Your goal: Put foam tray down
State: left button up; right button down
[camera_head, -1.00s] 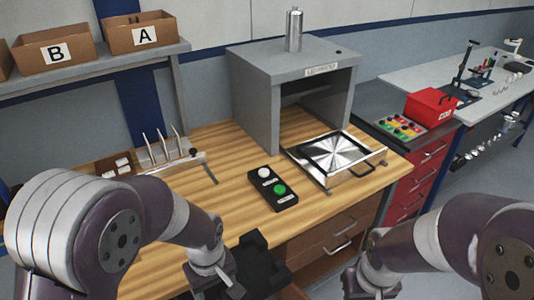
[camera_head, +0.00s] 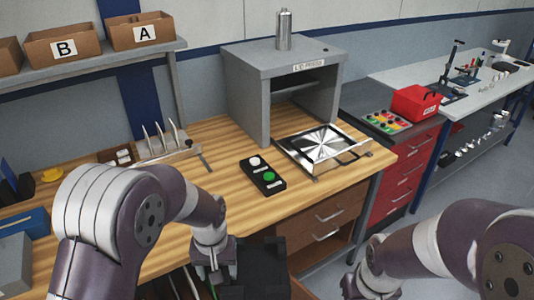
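My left gripper (camera_head: 215,270) is low in the picture, in front of the wooden bench's front edge. A dark, blocky thing (camera_head: 265,268) lies right beside it, cut off by the lower edge. It may be the foam tray, but I cannot make out foam or pockets in it. The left fingers are dark and partly hidden, so I cannot tell whether they are shut on it. My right arm's wrist shows at the lower right, and its gripper is below the picture.
The wooden bench (camera_head: 225,190) holds a button box (camera_head: 263,175), a shiny framed plate (camera_head: 322,147) before a grey press (camera_head: 280,75), and a rack of upright pins (camera_head: 165,140). Bare wood lies left of the button box. A red toolbox (camera_head: 415,103) stands at the right.

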pick_arm(q)
jog(key=w+a+f, duration=0.4)
jog(key=a+f, duration=0.3)
jog(key=f, duration=0.2)
jog(key=shift+a+m, duration=0.25)
jog(key=shift+m, duration=0.05)
jog(key=shift+w, duration=0.15)
